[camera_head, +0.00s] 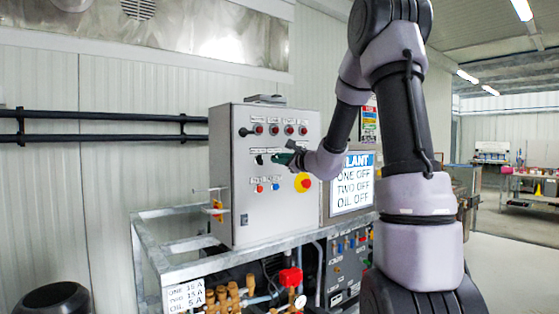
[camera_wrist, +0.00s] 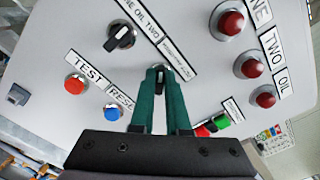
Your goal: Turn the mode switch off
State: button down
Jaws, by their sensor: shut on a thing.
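The grey control box (camera_head: 240,200) stands on a metal frame in the middle of the head view. My gripper (camera_head: 284,158) is at its front face, below the row of red lamps. In the wrist view, my gripper (camera_wrist: 158,78) has its two green fingers closed on a small switch knob (camera_wrist: 159,71), which I take to be the mode switch. The fingers hide most of the knob, so its pointing direction is unclear. The label beside it (camera_wrist: 176,60) is too small to read. A separate black selector knob (camera_wrist: 120,37) sits up and left, by the "ONE OIL TWO" label.
In the wrist view, a red button (camera_wrist: 75,84) and a blue button (camera_wrist: 113,112) lie left of the fingers. Red lamps (camera_wrist: 231,22) and a red-green button pair (camera_wrist: 213,126) lie right. A red-yellow emergency stop (camera_head: 303,182) and an "ONE OFF, TWO OFF, OIL OFF" display (camera_head: 353,185) are near my arm.

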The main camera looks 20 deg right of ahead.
jog(key=shift+m, duration=0.3)
jog(key=m, duration=0.8)
jog(key=shift+d, duration=0.15)
dwell(0.3)
jog(key=c, duration=0.9)
grip_release()
jog(key=shift+s, duration=0.1)
